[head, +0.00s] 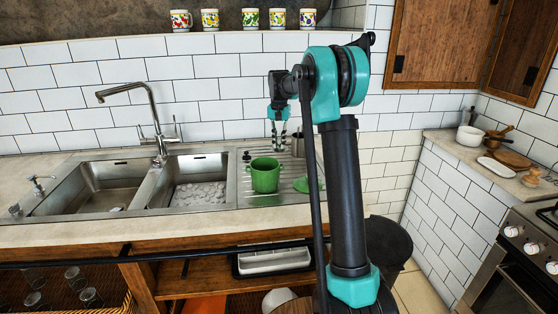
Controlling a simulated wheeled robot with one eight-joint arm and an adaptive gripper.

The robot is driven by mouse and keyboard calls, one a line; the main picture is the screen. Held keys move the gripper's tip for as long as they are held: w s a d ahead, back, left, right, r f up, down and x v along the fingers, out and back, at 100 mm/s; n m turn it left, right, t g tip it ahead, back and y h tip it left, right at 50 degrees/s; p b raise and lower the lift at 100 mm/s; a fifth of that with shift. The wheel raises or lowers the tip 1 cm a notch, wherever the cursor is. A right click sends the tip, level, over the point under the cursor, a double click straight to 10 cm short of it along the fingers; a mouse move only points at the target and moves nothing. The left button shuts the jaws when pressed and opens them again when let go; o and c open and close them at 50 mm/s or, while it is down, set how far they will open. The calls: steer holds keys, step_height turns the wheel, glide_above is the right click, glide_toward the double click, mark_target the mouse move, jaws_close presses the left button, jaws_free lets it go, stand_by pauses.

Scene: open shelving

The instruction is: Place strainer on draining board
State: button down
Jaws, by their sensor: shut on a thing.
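A green pot-shaped vessel (265,177) with small side handles is at the draining board (247,199), right of the sinks. It is the likeliest strainer, but I cannot make out any holes. It looks upright; whether its base touches the board I cannot tell. My gripper (277,147) points down at the vessel's back right rim and is shut on it. The fingertips are small here and the exact contact is hard to see. A flat green piece (309,184) lies on the board's right side, partly hidden by my arm.
Two metal sink basins (108,188) and a tall tap (157,125) are to the left. A metal cylinder (298,145) stands behind the board, close to my gripper. Several patterned mugs (210,19) line the ledge above. A stove (530,250) is at the right.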

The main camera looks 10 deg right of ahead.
mark_target(279, 143)
steer(key=shift+f, duration=4)
steer(key=shift+f, duration=0.1)
steer(key=c, duration=1.5)
jaws_free()
step_height(279, 143, up, 12)
steer(key=shift+r, duration=0.15)
